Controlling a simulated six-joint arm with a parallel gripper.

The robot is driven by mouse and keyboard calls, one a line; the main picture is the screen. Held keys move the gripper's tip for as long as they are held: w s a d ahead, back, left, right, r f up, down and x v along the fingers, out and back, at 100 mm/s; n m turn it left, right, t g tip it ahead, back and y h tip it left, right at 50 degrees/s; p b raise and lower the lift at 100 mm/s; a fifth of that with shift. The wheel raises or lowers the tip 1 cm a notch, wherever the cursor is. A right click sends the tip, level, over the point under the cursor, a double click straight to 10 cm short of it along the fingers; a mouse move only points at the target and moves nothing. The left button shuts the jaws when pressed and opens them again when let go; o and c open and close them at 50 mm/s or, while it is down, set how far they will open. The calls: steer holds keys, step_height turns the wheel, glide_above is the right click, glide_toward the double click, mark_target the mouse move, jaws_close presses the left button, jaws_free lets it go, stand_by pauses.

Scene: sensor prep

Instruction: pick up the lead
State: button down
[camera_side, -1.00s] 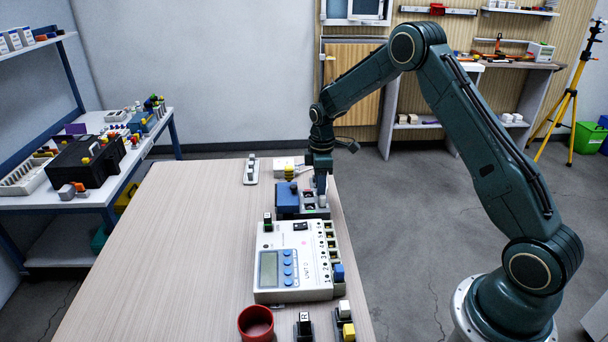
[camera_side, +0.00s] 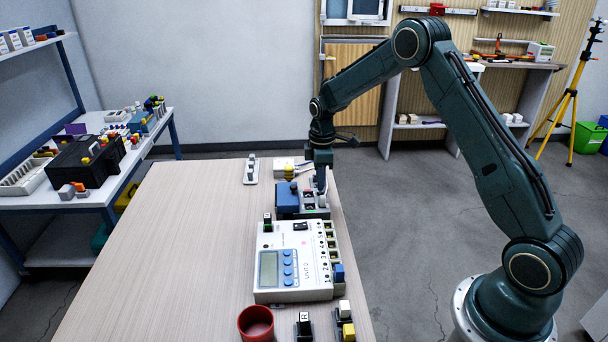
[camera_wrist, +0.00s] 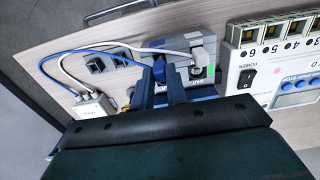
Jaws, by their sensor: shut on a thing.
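The lead shows in the wrist view as a blue cable (camera_wrist: 99,53) that runs from a small white box (camera_wrist: 94,107) to a plug between my fingers. My gripper (camera_wrist: 160,73) is shut on this plug, and the fingers hide most of it. In the side view my gripper (camera_side: 321,194) points down at the far right part of the table, over the grey block (camera_side: 309,207). I cannot tell whether the plug is clear of that block. A white cable (camera_wrist: 117,43) runs beside the blue one to the grey block.
A white meter unit (camera_side: 290,240) with a row of terminals stands just in front of the block. A red cup (camera_side: 256,324) and small holders (camera_side: 345,326) stand nearer. A white strip with plugs (camera_side: 251,174) lies at the back left. The table's left half (camera_side: 170,250) is clear.

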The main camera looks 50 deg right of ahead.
step_height(320, 180, up, 18)
steer(key=shift+r, duration=0.25)
stand_by(0.3)
steer(key=shift+f, duration=0.1)
stand_by(0.4)
steer(key=w+d+f, duration=0.2)
steer(key=f, duration=0.6)
steer(key=w+d+f, duration=0.3)
steer(key=f, duration=0.4)
steer(key=shift+d+f, duration=0.15)
steer(key=shift+f, duration=0.2)
steer(key=shift+f, duration=0.1)
steer(key=shift+f, duration=1.7)
steer(key=shift+f, duration=0.95)
stand_by(1.6)
